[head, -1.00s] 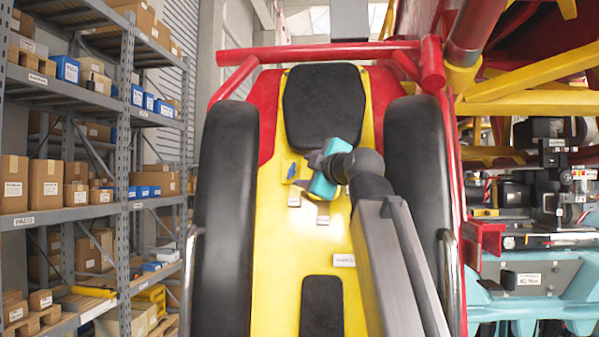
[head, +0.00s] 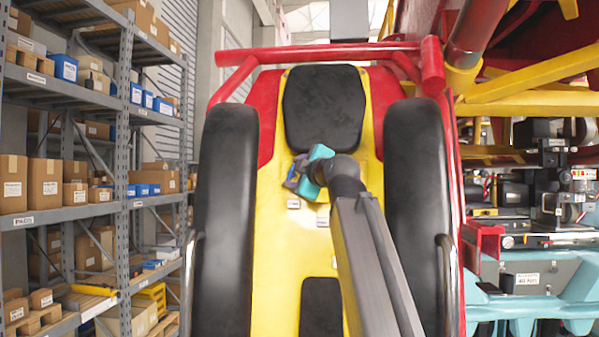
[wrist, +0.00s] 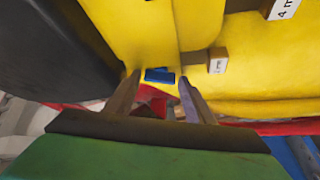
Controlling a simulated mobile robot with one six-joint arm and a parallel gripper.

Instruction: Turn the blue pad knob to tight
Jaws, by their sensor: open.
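The blue pad knob (wrist: 160,75) is a small blue block on the yellow seat back in the wrist view. In the head view it is mostly hidden by my gripper (head: 294,172); a bit of blue shows there. My gripper, with its teal body in the head view, reaches left toward the knob. In the wrist view my gripper (wrist: 158,79) is open, with one fingertip on each side of the knob. I cannot tell whether either finger touches it.
Small labelled blocks stand near the knob, one just right of it (wrist: 217,61) in the wrist view. Black side bolsters (head: 225,200) flank the yellow seat (head: 272,270), below a black headrest pad (head: 324,105). Shelves (head: 125,120) stand left.

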